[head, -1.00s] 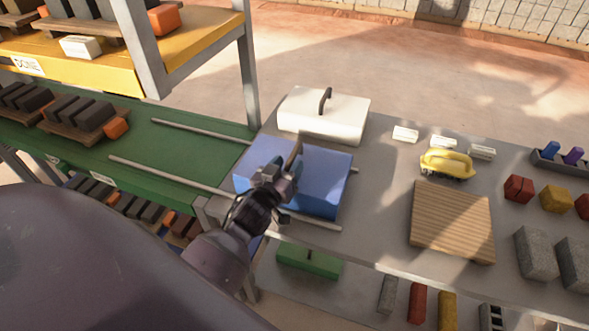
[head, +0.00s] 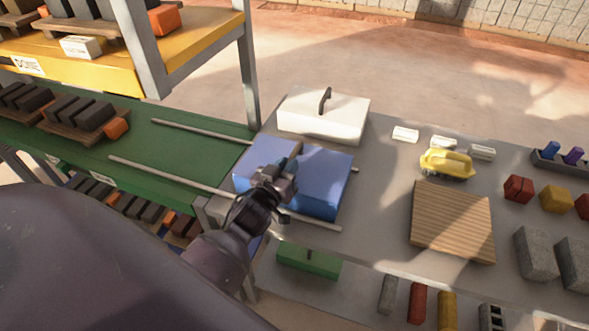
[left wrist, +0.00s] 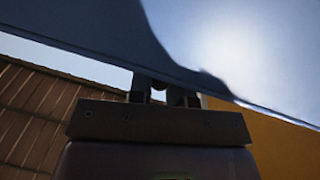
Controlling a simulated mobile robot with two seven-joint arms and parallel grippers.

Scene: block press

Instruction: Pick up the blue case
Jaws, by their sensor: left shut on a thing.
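The blue case (head: 322,182) lies on the grey table at the end of two metal rails, in the middle of the head view. My left gripper (head: 285,178) is over its near left part and is shut on it. The gripper hides the part of the case that it grips. The case appears to rest on the surface. My right gripper is not in view.
A white case (head: 335,120) with a dark handle stands just behind. To the right are a yellow tool (head: 446,164), a wooden board (head: 455,222) and several small blocks. A grey shelf post (head: 250,75) rises to the left. A green case (head: 308,262) sits on the lower shelf.

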